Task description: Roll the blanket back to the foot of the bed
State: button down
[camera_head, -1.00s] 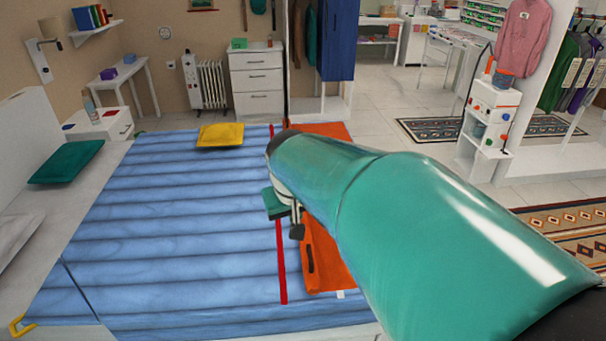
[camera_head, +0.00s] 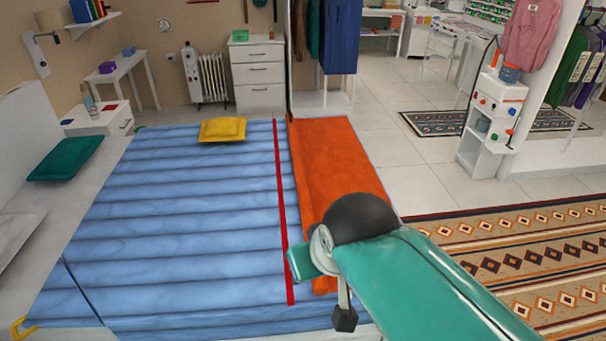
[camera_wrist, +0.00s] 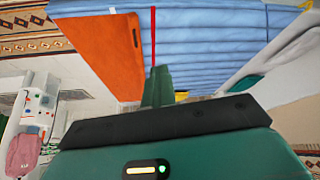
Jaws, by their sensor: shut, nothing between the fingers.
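The orange blanket (camera_head: 345,165) lies along the right end of the bed, beyond a red stripe (camera_head: 280,200) that crosses the blue ribbed bed cover (camera_head: 190,205). Its left edge looks slightly raised, like a fold or roll. My gripper (camera_head: 301,263) is beside that near end, close to the red stripe. In the wrist view, the blanket (camera_wrist: 105,55) shows a dark slot-like mark near one edge, and my shut, empty gripper (camera_wrist: 157,85) points toward the stripe. Contact with the blanket cannot be told.
A yellow cushion (camera_head: 222,129) lies at the far side of the bed and a green pillow (camera_head: 65,158) at the left. A patterned rug (camera_head: 520,255) covers the floor at right. A white drawer unit (camera_head: 258,75) and heater stand behind the bed.

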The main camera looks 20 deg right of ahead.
jog(key=shift+f, duration=0.1)
jog(key=shift+w+d+f, duration=3.85)
jog(key=shift+w+f, duration=1.4)
jog(key=shift+f, duration=2.2)
jog(key=shift+w+d+f, duration=3.9)
jog(key=shift+w+f, duration=1.35)
jog(key=shift+f, duration=2.2)
jog(key=shift+w+d+f, duration=3.85)
jog(key=shift+w+f, duration=1.4)
jog(key=shift+f, duration=2.2)
